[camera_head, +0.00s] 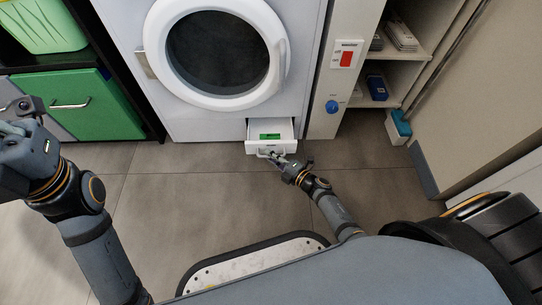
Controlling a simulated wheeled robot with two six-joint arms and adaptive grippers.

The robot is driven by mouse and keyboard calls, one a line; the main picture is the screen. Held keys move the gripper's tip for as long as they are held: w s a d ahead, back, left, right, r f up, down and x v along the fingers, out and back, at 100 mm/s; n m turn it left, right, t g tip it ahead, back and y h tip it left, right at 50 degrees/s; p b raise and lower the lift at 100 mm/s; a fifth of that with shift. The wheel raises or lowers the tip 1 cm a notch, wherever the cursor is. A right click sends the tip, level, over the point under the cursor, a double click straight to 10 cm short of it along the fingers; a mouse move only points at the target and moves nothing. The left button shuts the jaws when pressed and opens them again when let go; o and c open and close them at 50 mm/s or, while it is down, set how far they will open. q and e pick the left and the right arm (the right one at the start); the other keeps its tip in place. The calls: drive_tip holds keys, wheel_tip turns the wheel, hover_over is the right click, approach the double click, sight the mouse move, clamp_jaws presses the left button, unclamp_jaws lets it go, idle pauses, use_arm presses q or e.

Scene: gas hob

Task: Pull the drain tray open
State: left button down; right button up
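The drain tray (284,146) is a small white drawer at the bottom right of the white washing machine (190,118). It stands out from the machine's front, and its inside shows a green label (270,136). A handle is on its front. My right gripper (271,156) reaches in from the lower right, with its fingertips at this handle. The fingers are too small to tell whether they are closed on it. My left gripper (10,128) is at the left edge, far from the tray and partly cut off. Its finger opening cannot be made out.
The round washer door (150,40) is closed above the tray. A panel with a blue knob (333,107) and a red switch (346,58) stands to the right, beside open shelves (392,85). A green cabinet (85,118) stands left. The tiled floor (190,200) before the machine is clear.

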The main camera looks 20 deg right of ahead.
drive_tip(key=o, duration=0.5)
drive_tip(key=v, duration=1.2)
